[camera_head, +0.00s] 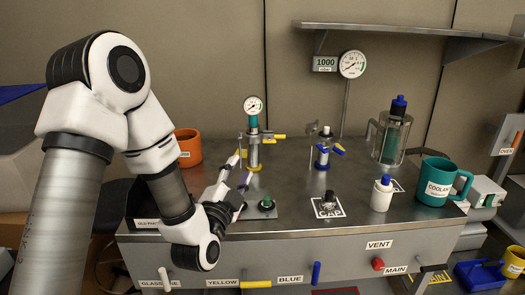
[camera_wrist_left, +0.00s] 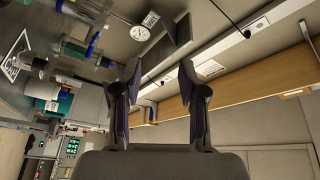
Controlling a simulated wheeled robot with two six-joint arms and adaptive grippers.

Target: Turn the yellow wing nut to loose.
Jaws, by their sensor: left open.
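A post with a green cylinder and a pressure gauge (camera_head: 253,104) on top stands left of centre on the metal bench in the head view. I cannot tell for sure which yellow part is the wing nut. My left gripper (camera_head: 241,170) is just left of the post, with its fingers spread, partly covering the post's left side. I cannot tell whether it touches. In the left wrist view the open fingers (camera_wrist_left: 160,85) have nothing between them. My right gripper is not in view.
An orange pot (camera_head: 187,147) is behind my left arm. A white bottle (camera_head: 382,193), a teal COOLANT mug (camera_head: 440,181) and a glass cylinder (camera_head: 390,140) stand on the right. Yellow and blue handles (camera_head: 316,273) line the front panel.

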